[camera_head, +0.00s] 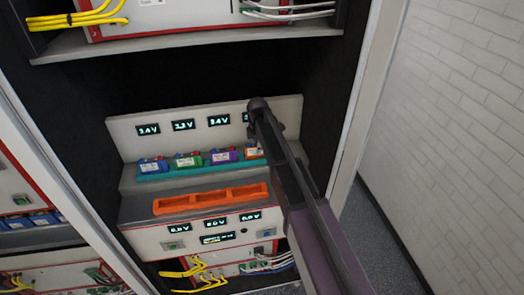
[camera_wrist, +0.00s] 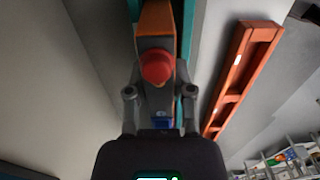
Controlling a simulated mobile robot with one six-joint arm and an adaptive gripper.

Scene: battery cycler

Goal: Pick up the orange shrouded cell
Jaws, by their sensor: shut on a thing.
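The orange shrouded cell (camera_head: 254,152) stands at the right end of a teal rack (camera_head: 178,172), partly hidden by my arm. In the wrist view, the orange cell (camera_wrist: 155,18) with a red cap or knob on it lies between my fingers. My gripper (camera_wrist: 158,75) is shut on it. In the head view, my gripper (camera_head: 268,128) comes in from the lower right and covers the rack's right end. I cannot tell whether the cell is lifted from the rack.
Blue (camera_head: 153,165), green (camera_head: 188,160) and purple (camera_head: 224,156) cells stand left in the rack. Voltage displays (camera_head: 183,125) are behind them. An empty orange tray (camera_head: 211,199) lies in front. The cabinet's right post (camera_head: 357,110) is close to my arm.

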